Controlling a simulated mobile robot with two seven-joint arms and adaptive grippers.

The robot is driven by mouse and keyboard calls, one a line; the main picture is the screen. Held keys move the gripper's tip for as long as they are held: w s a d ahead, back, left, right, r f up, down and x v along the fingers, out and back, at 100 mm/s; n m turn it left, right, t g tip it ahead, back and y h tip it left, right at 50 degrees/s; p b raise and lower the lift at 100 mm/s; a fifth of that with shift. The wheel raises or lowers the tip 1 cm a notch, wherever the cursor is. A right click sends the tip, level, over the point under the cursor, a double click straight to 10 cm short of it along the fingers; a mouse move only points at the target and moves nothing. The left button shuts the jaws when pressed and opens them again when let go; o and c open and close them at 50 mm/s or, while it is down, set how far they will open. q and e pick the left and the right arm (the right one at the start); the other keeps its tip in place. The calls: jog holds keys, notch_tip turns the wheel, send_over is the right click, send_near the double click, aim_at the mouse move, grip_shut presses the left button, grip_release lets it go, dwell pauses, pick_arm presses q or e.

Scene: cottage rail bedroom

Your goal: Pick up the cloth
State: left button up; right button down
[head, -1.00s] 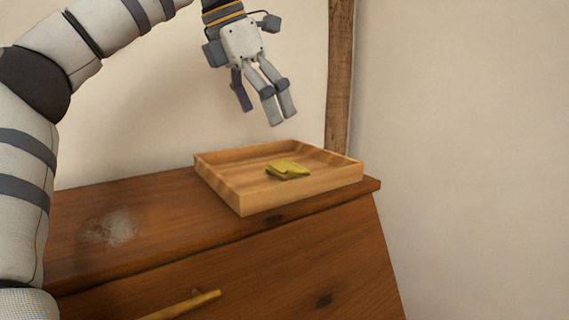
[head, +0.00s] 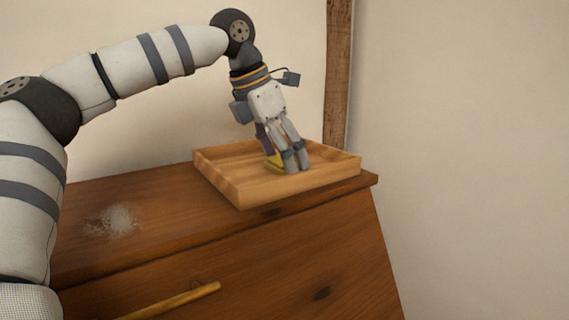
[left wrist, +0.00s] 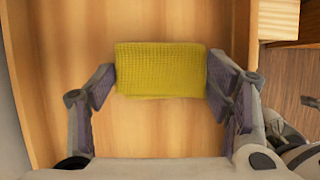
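The yellow folded cloth (left wrist: 160,70) lies on the floor of the wooden tray (head: 240,194). In the head view most of the cloth (head: 274,162) is hidden behind my left fingers. My left gripper (head: 287,165) points down into the tray at the cloth. In the left wrist view its fingers are apart, one on each side of the cloth, very close to its left and right edges. I cannot tell whether the pads touch it. My right gripper is not in view.
The tray has low walls and stands on the right end of a wooden dresser (head: 150,245). A pale dusty patch (head: 113,221) lies on the dresser top at the left. A wooden post (head: 337,75) and pale walls stand behind.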

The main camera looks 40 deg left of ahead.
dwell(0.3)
pick_arm(q)
notch_tip(320, 180, up, 4)
jog(key=shift+d+f, duration=0.1)
jog(key=shift+f, duration=0.1)
jog(key=s+d+r, duration=0.5)
jog(key=d+r, duration=0.1)
jog(key=d, duration=0.1)
jog(key=s+d+r, duration=0.3)
jog(key=shift+s+d+r, duration=0.2)
jog(key=shift+s+d, duration=0.15)
jog(key=shift+d, duration=0.05)
jog(key=shift+o, duration=0.4)
jog(key=shift+c, duration=0.5)
